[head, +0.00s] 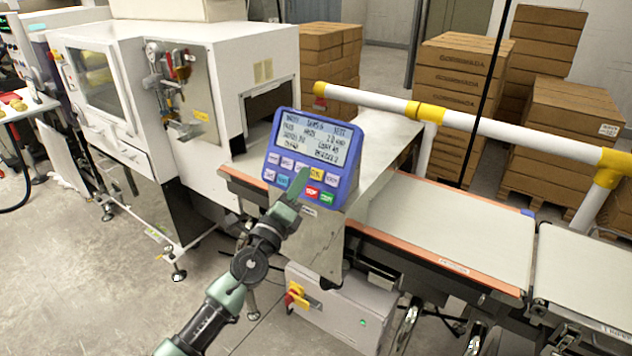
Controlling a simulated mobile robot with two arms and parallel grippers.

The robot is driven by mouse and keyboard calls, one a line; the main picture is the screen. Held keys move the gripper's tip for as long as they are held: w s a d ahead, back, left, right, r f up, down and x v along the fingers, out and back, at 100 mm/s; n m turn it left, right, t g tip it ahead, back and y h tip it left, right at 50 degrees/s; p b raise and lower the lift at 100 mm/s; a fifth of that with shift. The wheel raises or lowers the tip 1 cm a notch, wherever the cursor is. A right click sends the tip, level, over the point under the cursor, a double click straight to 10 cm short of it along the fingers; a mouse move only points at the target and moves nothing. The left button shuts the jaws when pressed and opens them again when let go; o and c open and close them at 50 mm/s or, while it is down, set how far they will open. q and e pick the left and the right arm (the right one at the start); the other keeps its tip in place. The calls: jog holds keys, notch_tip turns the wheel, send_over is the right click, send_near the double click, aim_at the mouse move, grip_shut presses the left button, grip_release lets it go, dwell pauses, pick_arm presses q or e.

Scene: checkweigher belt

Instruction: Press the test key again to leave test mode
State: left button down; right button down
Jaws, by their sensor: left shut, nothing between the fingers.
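The blue control panel (349,166) stands on the checkweigher, with a lit screen (312,140) of text on top and rows of coloured keys below. The keys include a yellow one (316,174), a red one (312,191) and a green one (327,197). My left gripper (301,176) is shut and empty, with its tip over the key area, just left of the yellow key. It hides some keys there. I cannot tell whether the tip touches a key, and the key labels are too small to read surely. My right gripper is not in view.
The belt (450,232) runs right from the panel, with a white and yellow guard rail (470,122) behind it. A white machine (240,60) stands at left. A grey box with a red and yellow switch (297,297) sits below. Cartons (455,75) stand behind.

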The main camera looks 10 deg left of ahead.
aim_at(317, 174)
pick_arm(q)
jog(key=shift+w+d+f+b, duration=0.2)
jog(key=shift+w+f+b, duration=0.1)
jog(key=shift+w, duration=0.2)
jog(key=shift+w+d+f+b, duration=0.15)
jog(key=shift+w+f+b, duration=0.1)
jog(key=shift+w, duration=0.2)
dwell(0.9)
dwell(0.5)
jog(key=shift+w+d+f+b, duration=0.1)
jog(key=shift+w+f+b, duration=0.05)
jog(key=shift+w+b, duration=0.25)
jog(key=shift+w+d+f+b, duration=0.1)
jog(key=shift+w+f+b, duration=0.1)
jog(key=shift+w+b, duration=0.15)
dwell(0.6)
jog(key=shift+s+r, duration=0.1)
jog(key=shift+s, duration=0.05)
jog(key=shift+s+a+r+p, duration=0.2)
jog(key=shift+s+r+p, duration=0.1)
jog(key=shift+s+p, duration=0.3)
